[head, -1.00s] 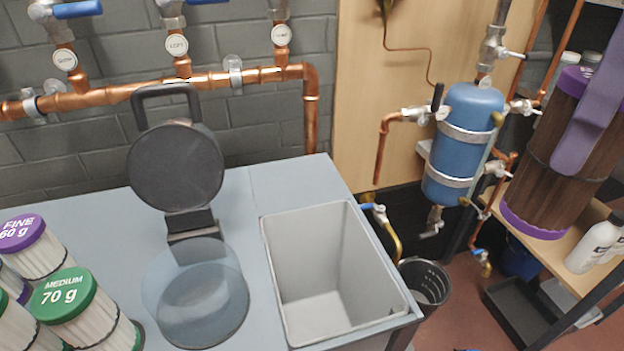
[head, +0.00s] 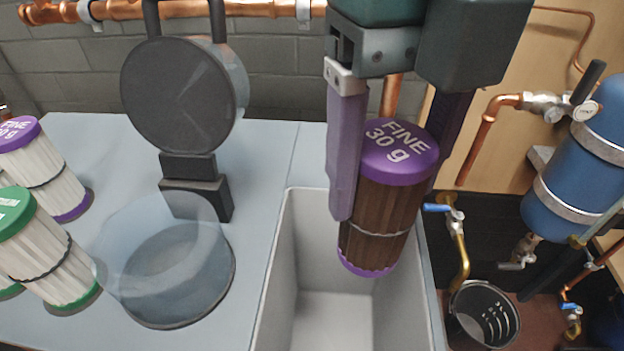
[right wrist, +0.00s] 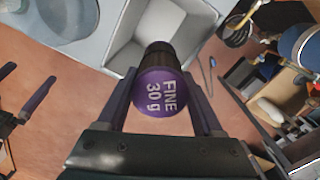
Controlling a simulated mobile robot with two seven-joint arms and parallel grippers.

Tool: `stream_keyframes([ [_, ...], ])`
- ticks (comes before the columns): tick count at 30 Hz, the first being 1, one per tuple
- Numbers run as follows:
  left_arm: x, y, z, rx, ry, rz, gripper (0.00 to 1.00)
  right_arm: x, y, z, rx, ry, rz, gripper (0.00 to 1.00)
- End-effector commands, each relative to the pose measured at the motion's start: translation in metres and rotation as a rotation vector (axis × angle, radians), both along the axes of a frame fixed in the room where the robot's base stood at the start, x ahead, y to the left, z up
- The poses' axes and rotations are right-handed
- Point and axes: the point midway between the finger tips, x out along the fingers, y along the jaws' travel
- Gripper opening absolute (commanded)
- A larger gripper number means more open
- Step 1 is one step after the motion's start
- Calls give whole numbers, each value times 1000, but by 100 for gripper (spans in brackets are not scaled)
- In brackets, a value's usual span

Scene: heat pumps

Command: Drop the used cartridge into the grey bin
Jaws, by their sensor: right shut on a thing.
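The used cartridge (head: 382,205) is brown and pleated, with purple caps and "FINE 30 g" on its top. My right gripper (head: 388,195) is shut on it and holds it nearly upright, slightly tilted. In the head view the cartridge's lower end overlaps the opening of the grey bin (head: 281,275); whether it is below the rim I cannot tell. The bin's visible interior is empty. In the right wrist view the cartridge (right wrist: 162,85) is between my fingers, with the bin (right wrist: 125,55) beyond. My left gripper (right wrist: 24,90) shows at that view's left edge, fingers apart and empty.
A clear round housing (head: 165,262) with a raised dark lid (head: 182,92) stands left of the bin. Pale cartridges with purple (head: 45,170) and green (head: 48,250) caps are farther left. A black bucket (head: 482,314) and blue tank (head: 582,180) are at right.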

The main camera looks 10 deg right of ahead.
Motion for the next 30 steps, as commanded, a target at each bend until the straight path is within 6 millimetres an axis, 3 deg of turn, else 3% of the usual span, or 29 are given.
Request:
stream_keyframes([
  [9,0,1,-30,4,0,-2,100,0,0,-42,0,1,0,4],
  [20,-1,0,-31,1,1,-1,100,0,-1,-46,0,0,1,4],
  [21,-1,0,-31,0,1,1,100,0,-1,-46,0,0,1,73],
  [28,-1,-2,-31,-7,2,5,100,0,-1,-46,0,0,1,99],
  [30,-1,-2,-31,-8,2,5,100,0,0,-46,0,0,1,100],
])
